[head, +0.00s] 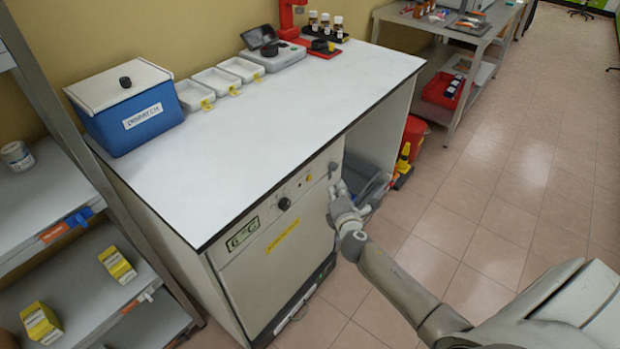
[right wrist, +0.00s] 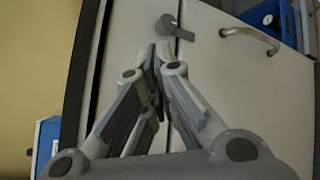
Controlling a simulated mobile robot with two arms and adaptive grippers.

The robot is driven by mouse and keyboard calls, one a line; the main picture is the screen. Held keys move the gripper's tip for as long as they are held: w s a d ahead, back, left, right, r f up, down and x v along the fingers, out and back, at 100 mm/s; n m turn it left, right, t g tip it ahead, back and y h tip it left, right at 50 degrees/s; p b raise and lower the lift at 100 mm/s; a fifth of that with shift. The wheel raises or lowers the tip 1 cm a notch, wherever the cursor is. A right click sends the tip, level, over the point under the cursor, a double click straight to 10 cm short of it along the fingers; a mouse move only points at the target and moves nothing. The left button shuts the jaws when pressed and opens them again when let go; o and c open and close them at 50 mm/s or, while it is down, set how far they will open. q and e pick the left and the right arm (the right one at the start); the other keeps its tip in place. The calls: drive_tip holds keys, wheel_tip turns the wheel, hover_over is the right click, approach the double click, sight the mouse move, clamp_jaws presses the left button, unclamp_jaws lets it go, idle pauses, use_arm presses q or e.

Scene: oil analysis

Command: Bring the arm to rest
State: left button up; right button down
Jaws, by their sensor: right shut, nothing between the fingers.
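My right arm comes in from the lower right in the head view. Its gripper (head: 340,190) is at the front of the white bench cabinet (head: 277,262), near the cabinet's right front edge. In the right wrist view the fingers of this gripper (right wrist: 153,50) are together and hold nothing. A grey latch (right wrist: 170,27) on the pale cabinet front shows just beyond the fingertips; I cannot tell whether they touch it. My left gripper is not in view.
The white benchtop (head: 245,135) bears a blue lidded box (head: 150,118), white trays (head: 240,69) and a scale (head: 275,55). A metal shelf (head: 60,200) stands at left. A red bucket (head: 413,135) is right of the cabinet. The tiled floor (head: 520,150) at right is clear.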

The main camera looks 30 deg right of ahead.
idle(0.6)
drive_tip(key=s+a+f+m+g+y, duration=0.1)
drive_tip(key=s+a+f+m+g, duration=0.1)
drive_tip(key=s+f, duration=0.55)
drive_tip(key=s+a+f+m+g+y, duration=0.1)
drive_tip(key=s+f+m+g, duration=0.2)
drive_tip(key=f, duration=0.7)
drive_tip(key=s+a+f+m+g+y, duration=0.1)
drive_tip(key=s+a+f+m, duration=0.1)
drive_tip(key=s+f, duration=0.55)
drive_tip(key=s+a+f+m+g+y, duration=0.1)
drive_tip(key=s+f, duration=0.4)
drive_tip(key=s, duration=0.6)
drive_tip(key=s+a+f+m+g+y, duration=0.1)
drive_tip(key=s+a+f+m+g, duration=0.2)
drive_tip(key=s, duration=0.8)
drive_tip(key=s+a+f+m+g, duration=0.3)
drive_tip(key=s+a+f+m, duration=0.3)
drive_tip(key=s+f, duration=0.3)
drive_tip(key=shift+s+f+m+y, duration=0.15)
drive_tip(key=shift+s+m+y, duration=0.2)
drive_tip(key=shift+s, duration=0.55)
drive_tip(key=shift+a, duration=0.1)
